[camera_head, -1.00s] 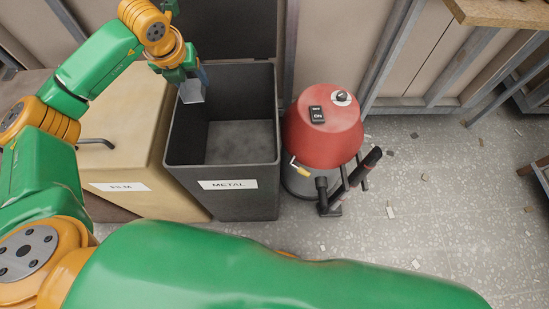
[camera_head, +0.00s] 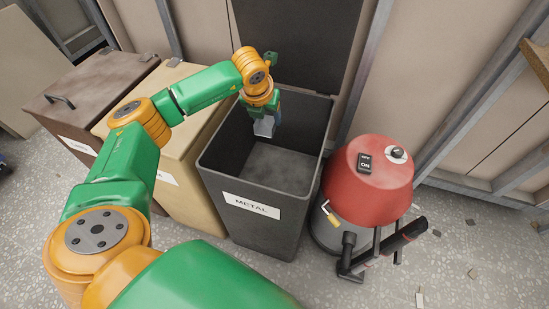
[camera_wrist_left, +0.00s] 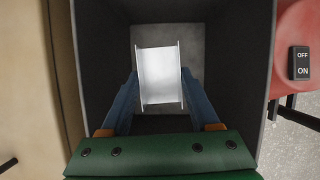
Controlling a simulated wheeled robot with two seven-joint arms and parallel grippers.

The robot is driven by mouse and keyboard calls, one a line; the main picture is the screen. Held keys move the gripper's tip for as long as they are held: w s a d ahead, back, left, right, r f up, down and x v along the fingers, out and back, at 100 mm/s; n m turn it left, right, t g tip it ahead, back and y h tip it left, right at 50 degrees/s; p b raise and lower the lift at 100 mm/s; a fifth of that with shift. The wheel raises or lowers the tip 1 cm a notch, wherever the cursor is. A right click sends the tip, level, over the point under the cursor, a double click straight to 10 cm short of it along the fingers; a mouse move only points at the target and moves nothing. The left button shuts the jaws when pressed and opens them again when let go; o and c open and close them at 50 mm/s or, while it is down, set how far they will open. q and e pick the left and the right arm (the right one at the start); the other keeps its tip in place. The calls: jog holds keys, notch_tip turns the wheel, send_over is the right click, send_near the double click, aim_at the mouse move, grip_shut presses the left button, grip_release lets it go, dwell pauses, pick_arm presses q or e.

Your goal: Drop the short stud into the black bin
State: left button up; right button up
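The black bin (camera_head: 222,168) stands open, with a white METAL label on its front and its lid raised behind. My left gripper (camera_head: 268,120) reaches over the bin's opening from the left and points down. It is shut on the short stud (camera_head: 264,128), a small grey metal channel piece. In the left wrist view the stud (camera_wrist_left: 160,76) sits between the two blue fingers, with the bin's dark walls around it and the bare bin floor below. My right gripper is not in view.
A red and grey vacuum (camera_head: 368,180) stands close to the right of the bin. A tan bin (camera_head: 180,150) and a brown bin (camera_head: 100,95) stand to the left. Small scraps lie on the speckled floor at right.

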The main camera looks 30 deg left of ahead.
pick_arm(q)
jog(key=o, duration=0.5)
jog(key=shift+r, duration=0.15)
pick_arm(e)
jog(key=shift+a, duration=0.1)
pick_arm(q)
jog(key=v, duration=0.6)
jog(key=shift+s+d+r+p, duration=0.1)
jog(key=shift+p, duration=0.25)
jog(key=shift+s+r, duration=0.15)
jog(key=shift+r, duration=0.1)
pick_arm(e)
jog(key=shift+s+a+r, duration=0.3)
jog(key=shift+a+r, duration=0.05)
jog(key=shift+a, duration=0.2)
